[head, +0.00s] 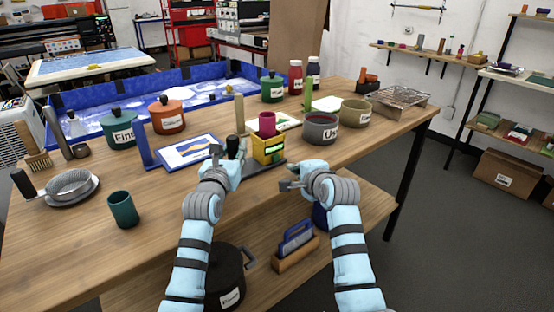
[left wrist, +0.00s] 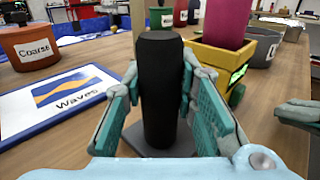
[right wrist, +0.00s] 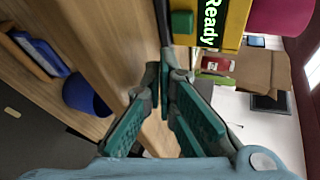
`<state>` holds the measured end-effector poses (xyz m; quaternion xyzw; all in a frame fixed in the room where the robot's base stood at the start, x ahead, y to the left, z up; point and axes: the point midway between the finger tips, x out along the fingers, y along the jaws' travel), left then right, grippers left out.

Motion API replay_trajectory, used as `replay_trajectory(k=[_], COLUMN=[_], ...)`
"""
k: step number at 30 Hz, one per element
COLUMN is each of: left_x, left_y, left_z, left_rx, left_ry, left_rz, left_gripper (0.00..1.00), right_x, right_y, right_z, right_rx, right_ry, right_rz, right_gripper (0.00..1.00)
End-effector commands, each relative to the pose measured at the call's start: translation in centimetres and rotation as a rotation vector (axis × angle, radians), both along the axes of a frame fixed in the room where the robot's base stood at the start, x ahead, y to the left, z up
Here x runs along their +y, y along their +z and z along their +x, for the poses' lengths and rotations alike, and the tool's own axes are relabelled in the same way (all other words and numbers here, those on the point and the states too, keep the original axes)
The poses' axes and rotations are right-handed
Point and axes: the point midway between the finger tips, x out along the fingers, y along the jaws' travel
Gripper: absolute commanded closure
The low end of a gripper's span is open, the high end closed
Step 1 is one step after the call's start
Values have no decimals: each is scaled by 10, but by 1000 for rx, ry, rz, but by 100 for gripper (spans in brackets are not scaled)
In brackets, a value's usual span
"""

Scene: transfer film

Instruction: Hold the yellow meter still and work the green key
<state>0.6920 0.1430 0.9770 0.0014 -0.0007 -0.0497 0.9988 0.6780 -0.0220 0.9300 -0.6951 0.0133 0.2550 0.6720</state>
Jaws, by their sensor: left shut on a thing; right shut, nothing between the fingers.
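The yellow meter (head: 268,151) stands on the table with a magenta cylinder (head: 267,123) in its top. Its lit front reads "Ready" in the right wrist view (right wrist: 236,22), with the green key (right wrist: 182,22) beside the display. My left gripper (head: 226,158) is shut on an upright black handle (left wrist: 160,90) beside the meter; a dark grey base shows under the handle. Whether handle and meter share that base I cannot tell. My right gripper (head: 290,184) is shut and empty, in front of the meter. Its fingertips (right wrist: 165,78) are near the key, apparently apart from it.
A framed "Waves" picture (head: 189,150) lies left of the left gripper. A grey bowl (head: 320,128) stands right of the meter, and a dark green cup (head: 123,209) stands front left. A shelf below holds a blue-handled item (head: 296,238) and a black pot.

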Motion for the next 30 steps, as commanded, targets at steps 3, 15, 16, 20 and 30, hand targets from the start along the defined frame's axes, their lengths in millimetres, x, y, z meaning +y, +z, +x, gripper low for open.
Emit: replay_trajectory(k=[3, 15, 16, 20, 30], left_x=[0, 0, 0, 0, 0], left_y=[0, 0, 0, 0, 0], left_z=[0, 0, 0, 0, 0], left_rx=[1, 1, 1, 1, 1], left_ry=[0, 0, 0, 0, 0], left_rz=[1, 1, 1, 1, 1], left_gripper=[100, 100, 100, 100, 60], right_x=[-8, -15, -15, -15, -15], right_y=[0, 0, 0, 0, 0], right_z=[-8, -18, -18, -18, -18], right_rx=[-2, 0, 0, 0, -1], right_ry=[-1, 0, 0, 0, 0], right_rz=[1, 0, 0, 0, 0], right_gripper=[100, 100, 100, 100, 100])
